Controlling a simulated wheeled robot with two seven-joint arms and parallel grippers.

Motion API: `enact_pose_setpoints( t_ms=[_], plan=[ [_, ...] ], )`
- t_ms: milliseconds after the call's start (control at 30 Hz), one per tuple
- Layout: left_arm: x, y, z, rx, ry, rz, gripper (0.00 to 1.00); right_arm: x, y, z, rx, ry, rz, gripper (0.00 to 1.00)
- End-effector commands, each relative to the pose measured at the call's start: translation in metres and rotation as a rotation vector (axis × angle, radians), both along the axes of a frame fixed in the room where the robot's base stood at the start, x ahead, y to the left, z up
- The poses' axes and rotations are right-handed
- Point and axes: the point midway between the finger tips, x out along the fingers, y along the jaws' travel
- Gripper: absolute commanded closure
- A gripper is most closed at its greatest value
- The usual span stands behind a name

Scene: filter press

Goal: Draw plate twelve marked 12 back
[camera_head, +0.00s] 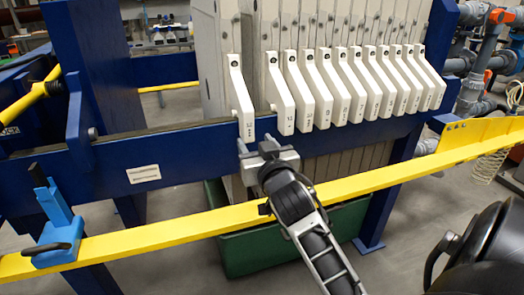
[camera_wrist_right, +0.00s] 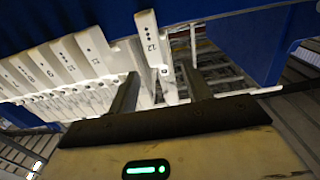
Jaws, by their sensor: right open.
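The plate with the leftmost handle (camera_head: 242,103) stands apart from the row, with a gap to its right. Its mark is small and looks like 12, with dots; I cannot read it surely. In the right wrist view this handle (camera_wrist_right: 151,38) hangs with its end in line with the gap between my fingers. My right gripper (camera_head: 253,146) is open just below the handle's lower end. In the right wrist view its two fingers (camera_wrist_right: 160,88) are spread, one on each side of the handle end, with no clear contact. My left gripper is not in view.
A row of white numbered handles (camera_head: 318,100) continues to the right. A blue beam (camera_head: 185,165) runs below them. A yellow rail (camera_head: 165,231) with a light-blue clamp (camera_head: 57,222) crosses in front. A green bin (camera_head: 250,258) stands beneath.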

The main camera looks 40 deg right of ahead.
Motion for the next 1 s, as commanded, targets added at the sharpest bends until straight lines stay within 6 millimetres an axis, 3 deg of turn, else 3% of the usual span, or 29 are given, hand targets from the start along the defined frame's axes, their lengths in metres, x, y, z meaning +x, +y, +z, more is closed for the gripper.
enact_pose_setpoints(
  t_ms=[500, 1000],
  plan=[
    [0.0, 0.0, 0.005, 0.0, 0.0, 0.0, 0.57, -0.032, 0.011, 0.0, 0.001, 0.0, -0.002, 0.51],
    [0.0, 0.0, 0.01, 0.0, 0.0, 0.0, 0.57, -0.033, 0.012, 0.001, 0.001, 0.001, -0.002, 0.51]
  ],
)
